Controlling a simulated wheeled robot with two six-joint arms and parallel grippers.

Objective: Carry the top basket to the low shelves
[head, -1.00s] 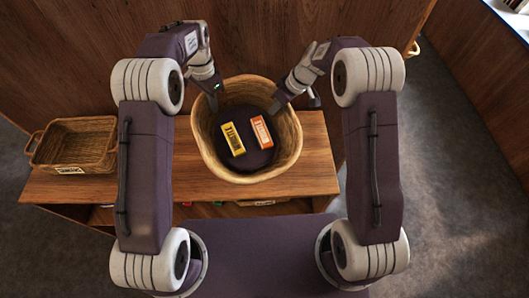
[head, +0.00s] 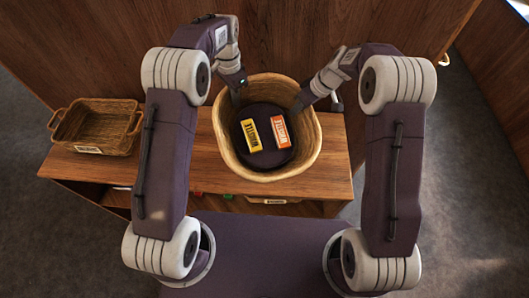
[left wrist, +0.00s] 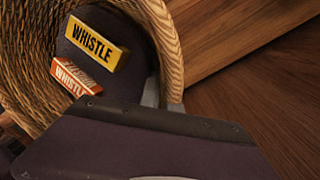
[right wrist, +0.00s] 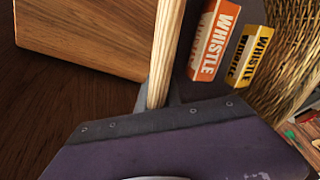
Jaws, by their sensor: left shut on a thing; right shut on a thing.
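A round woven basket (head: 312,150) with a dark inside holds a yellow box (head: 251,135) and an orange box (head: 280,132), both lettered WHISTLE. My left gripper (head: 237,90) is shut on the basket's left far rim; that rim also shows in the left wrist view (left wrist: 168,45). My right gripper (head: 302,103) is shut on the right far rim, which shows in the right wrist view (right wrist: 165,60). The basket looks upright over a low wooden shelf unit (head: 195,165). I cannot tell whether its underside touches the top.
A rectangular wicker basket (head: 98,125) with a label sits on the left of the unit's top. A few coloured items show in the compartment below. A wooden panel (head: 100,50) stands behind. Grey floor (head: 455,180) is clear at the right.

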